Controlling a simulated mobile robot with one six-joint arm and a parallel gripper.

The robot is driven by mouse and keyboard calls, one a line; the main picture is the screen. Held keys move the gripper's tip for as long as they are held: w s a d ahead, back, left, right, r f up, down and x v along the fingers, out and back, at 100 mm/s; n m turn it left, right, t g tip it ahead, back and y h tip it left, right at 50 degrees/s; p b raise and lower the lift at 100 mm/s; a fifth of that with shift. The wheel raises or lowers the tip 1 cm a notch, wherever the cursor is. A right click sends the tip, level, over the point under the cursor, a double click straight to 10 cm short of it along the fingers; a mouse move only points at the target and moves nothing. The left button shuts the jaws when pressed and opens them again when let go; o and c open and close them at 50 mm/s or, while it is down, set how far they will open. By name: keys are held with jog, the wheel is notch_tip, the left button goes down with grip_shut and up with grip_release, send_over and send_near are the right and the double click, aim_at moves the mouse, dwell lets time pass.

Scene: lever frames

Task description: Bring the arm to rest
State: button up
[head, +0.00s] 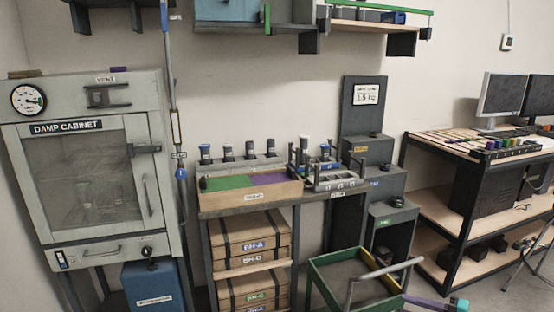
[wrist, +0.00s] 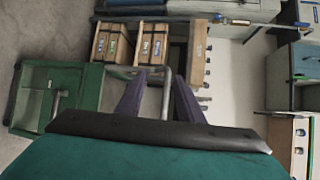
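My gripper (wrist: 158,76) shows in the wrist view with two purple fingers spread apart. Nothing is held between them; a grey cart handle passes behind the gap. The teal body fills the bottom of that view. In the head view my gripper (head: 407,297) shows only in part at the bottom edge, right of the green cart, purple with a teal part behind. The rest of my arm is out of view.
The green cart (head: 322,264) with a grey handle (head: 385,270) stands close left of my gripper. A bench (head: 250,201) with boxes below, a damp cabinet (head: 85,180) and a computer desk (head: 430,150) line the wall. Open floor shows right of the cart.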

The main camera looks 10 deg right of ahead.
jog(key=w+a+f+n+g+y+p, duration=0.1)
jog(key=w+a+f+g, duration=0.15)
jog(key=a, duration=0.75)
jog(key=w+a+f+n+g+y+p, duration=0.1)
jog(key=a+f+n+g+y+p, duration=0.2)
jog(key=a, duration=0.7)
jog(key=s+a+f+n+g+h, duration=0.1)
jog(key=s+a+f+g, duration=0.2)
jog(key=a+f, duration=0.35)
jog(key=s+a+f+g+h, duration=0.1)
jog(key=s+a+f+g, duration=0.25)
jog(key=a, duration=0.65)
jog(key=s+a+f+n+g+h+p, duration=0.25)
jog(key=s+a+f, duration=0.2)
jog(key=s, duration=0.35)
jog(key=s+a+f+n+g+h+p, duration=0.1)
jog(key=s+a+f+g+h, duration=0.2)
jog(key=s+f, duration=0.35)
jog(key=s+d+f+n+h, duration=0.1)
jog(key=s+d+f+h, duration=0.1)
jog(key=d, duration=0.3)
jog(key=s+d+f+n+h, duration=0.1)
jog(key=s+d+f+h, duration=0.2)
jog(key=d+h, duration=0.2)
jog(key=shift+s+d+f, duration=0.25)
jog(key=shift+s+d, duration=0.05)
jog(key=shift+n, duration=0.25)
